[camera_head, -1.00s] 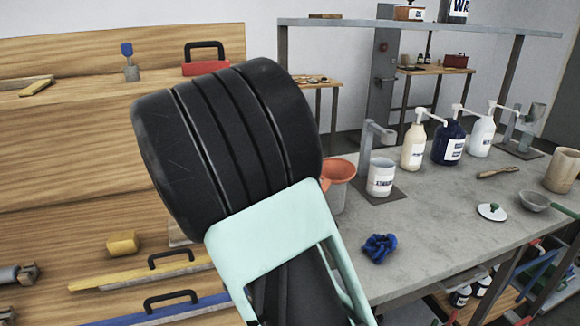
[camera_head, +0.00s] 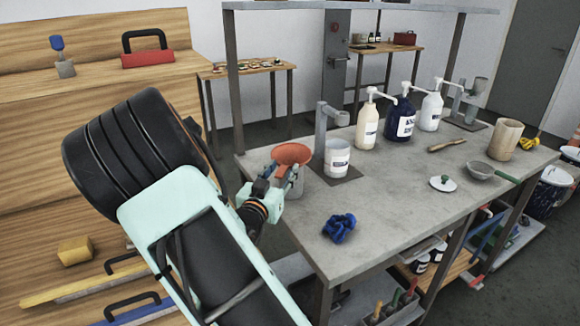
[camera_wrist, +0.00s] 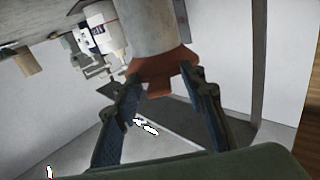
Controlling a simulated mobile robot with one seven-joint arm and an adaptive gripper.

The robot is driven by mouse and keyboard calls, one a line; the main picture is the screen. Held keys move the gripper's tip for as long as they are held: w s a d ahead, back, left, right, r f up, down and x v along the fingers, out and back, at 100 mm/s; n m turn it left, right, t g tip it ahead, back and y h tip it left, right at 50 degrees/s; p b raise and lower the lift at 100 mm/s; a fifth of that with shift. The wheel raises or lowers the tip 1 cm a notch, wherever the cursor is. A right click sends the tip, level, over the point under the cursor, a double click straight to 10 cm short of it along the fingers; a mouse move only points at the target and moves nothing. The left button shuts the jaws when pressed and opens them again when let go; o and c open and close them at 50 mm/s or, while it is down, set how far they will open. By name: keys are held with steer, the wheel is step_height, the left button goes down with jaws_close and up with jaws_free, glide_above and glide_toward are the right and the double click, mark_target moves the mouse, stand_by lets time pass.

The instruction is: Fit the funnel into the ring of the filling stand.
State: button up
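The orange funnel (camera_head: 292,154) sits mouth up in the top of a grey container (camera_head: 297,187) at the table's left edge. In the wrist view, the funnel (camera_wrist: 165,75) lies between the fingertips, with the grey container (camera_wrist: 150,25) beyond it. My gripper (camera_head: 283,174) is open, one finger on each side of the funnel; I cannot tell whether they touch it. In the wrist view my gripper (camera_wrist: 164,74) has its fingers wide apart. A grey stand (camera_head: 322,135) with a post and short arm is just right of the funnel. Its ring is not clearly visible.
A white labelled pot (camera_head: 337,157) stands by the grey stand. Pump bottles (camera_head: 367,125) line the back. A second stand (camera_head: 470,98) is at the back right. The middle is clear.

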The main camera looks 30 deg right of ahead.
jaws_close()
steer(key=shift+r, duration=0.1)
stand_by(0.3)
